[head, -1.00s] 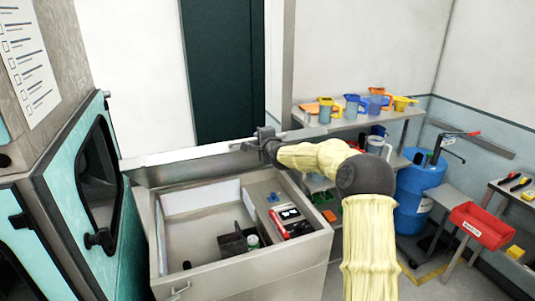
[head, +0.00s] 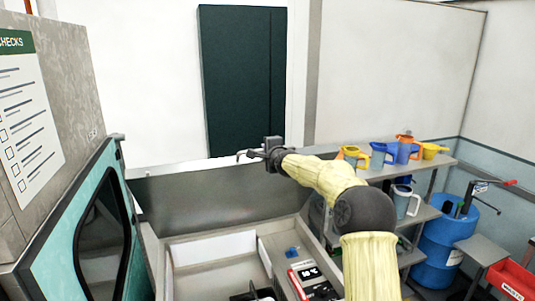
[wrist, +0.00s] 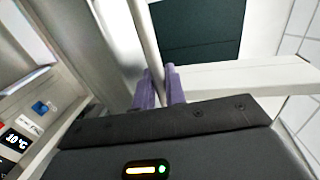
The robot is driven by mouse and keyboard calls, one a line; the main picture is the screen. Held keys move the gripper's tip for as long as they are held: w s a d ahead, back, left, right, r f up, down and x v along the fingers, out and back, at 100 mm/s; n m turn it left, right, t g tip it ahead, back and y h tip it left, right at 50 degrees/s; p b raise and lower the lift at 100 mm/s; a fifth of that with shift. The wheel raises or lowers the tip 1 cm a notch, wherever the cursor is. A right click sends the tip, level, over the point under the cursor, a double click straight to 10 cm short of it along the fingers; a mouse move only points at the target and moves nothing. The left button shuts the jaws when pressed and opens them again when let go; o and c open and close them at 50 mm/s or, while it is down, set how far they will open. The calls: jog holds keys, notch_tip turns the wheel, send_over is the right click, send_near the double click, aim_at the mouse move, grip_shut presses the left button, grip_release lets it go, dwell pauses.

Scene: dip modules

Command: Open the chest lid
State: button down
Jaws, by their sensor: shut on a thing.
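The grey chest (head: 215,243) stands low in front of me in the head view, its inside showing. Its lid (head: 225,198) is raised and tilted up along the back side, its inner face towards me. My gripper (head: 247,154) is at the lid's top edge, towards the right end. In the wrist view the two purple fingers of my gripper (wrist: 159,85) are closed around a thin pale bar (wrist: 144,35) that belongs to the lid. The fingertips are partly hidden by the bar in the head view.
A teal-doored cabinet (head: 65,235) stands close on the left. A shelf with jugs (head: 383,152) and a blue drum (head: 446,238) stand on the right.

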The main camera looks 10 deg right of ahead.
dwell(0.3)
jog(key=c, duration=1.5)
grip_release()
jog(key=shift+c, duration=0.2)
jog(key=shift+d, duration=0.1)
jog(key=shift+s+f, duration=0.1)
jog(key=shift+s, duration=0.05)
jog(key=b+v, duration=1.1)
jog(key=v, duration=0.6)
jog(key=shift+r+b, duration=0.25)
jog(key=shift+b, duration=0.05)
